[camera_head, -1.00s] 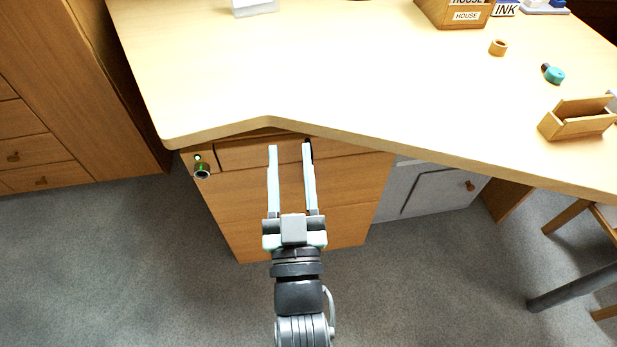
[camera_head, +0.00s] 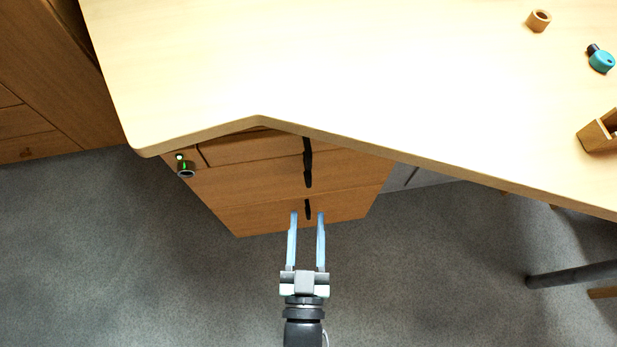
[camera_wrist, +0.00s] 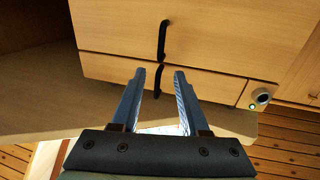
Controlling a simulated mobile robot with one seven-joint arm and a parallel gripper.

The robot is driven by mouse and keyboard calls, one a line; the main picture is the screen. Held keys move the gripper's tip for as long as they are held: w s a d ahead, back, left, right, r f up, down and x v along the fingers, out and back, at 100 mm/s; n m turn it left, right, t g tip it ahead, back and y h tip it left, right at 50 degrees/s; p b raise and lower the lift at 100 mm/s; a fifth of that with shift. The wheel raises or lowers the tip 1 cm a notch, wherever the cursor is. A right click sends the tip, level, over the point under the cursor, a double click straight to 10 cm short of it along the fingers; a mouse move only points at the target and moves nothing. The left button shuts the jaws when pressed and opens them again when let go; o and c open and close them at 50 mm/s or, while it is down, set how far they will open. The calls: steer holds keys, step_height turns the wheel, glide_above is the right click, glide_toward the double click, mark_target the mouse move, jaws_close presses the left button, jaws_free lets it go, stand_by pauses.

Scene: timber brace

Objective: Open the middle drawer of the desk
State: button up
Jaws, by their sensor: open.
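The desk's drawer unit stands under the light wood top. Its middle drawer (camera_head: 250,185) is closed, with a vertical black handle (camera_head: 308,178). Black handles also show on the drawer above and the drawer below. My gripper (camera_head: 307,213) is open and empty, its fingers pointing at the drawer fronts, and in the head view its tips overlap the lowest handle. In the inverted wrist view, my gripper (camera_wrist: 158,73) has one black handle seen between its fingers and a larger handle (camera_wrist: 163,40) beyond the tips. Contact cannot be told.
The overhanging desk top (camera_head: 300,70) lies above the drawers. A round lock-like fitting (camera_head: 186,168) with a green light sits at the unit's left. A wooden cabinet (camera_head: 30,130) stands far left. Grey floor in front is clear; a dark bar (camera_head: 575,273) is at right.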

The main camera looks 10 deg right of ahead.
mark_target(310, 184)
steer(key=w, duration=0.2)
steer(key=w+d+b, duration=0.1)
steer(key=w, duration=0.5)
steer(key=shift+w+d+b, duration=0.15)
steer(key=shift+d+b, duration=0.15)
jaws_close()
steer(key=shift+d, duration=0.2)
stand_by(0.8)
